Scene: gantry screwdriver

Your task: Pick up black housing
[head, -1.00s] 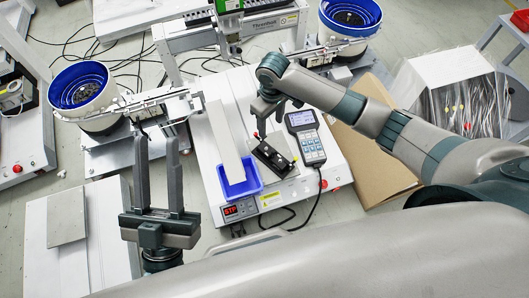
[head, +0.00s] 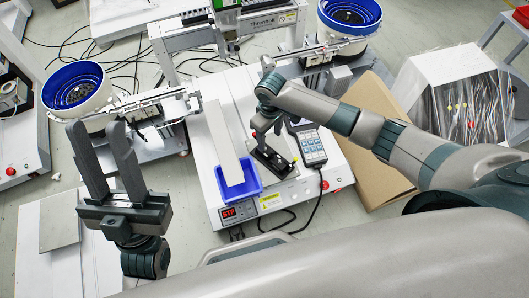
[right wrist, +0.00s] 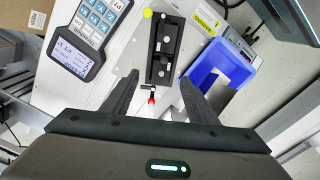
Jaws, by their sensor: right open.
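The black housing (head: 272,160) lies on the light plate of the screwdriving machine, right of the blue bin. In the right wrist view the housing (right wrist: 164,50) is a dark oblong part with a slotted face, ahead of my fingertips. My right gripper (right wrist: 158,88) is open, its two fingers spread to either side of the housing's near end, with nothing between them that I can see held. In the head view the right gripper is mostly hidden by its own arm, above the housing. My left gripper (head: 97,140) is open and empty, raised at the left, away from the housing.
A blue bin (head: 239,183) stands left of the housing, and it also shows in the right wrist view (right wrist: 211,98). A handheld keypad controller (head: 312,148) lies to the right. A red-tipped lever (right wrist: 151,100) is near the right fingers. Two blue-lined bowl feeders (head: 76,90) stand behind.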

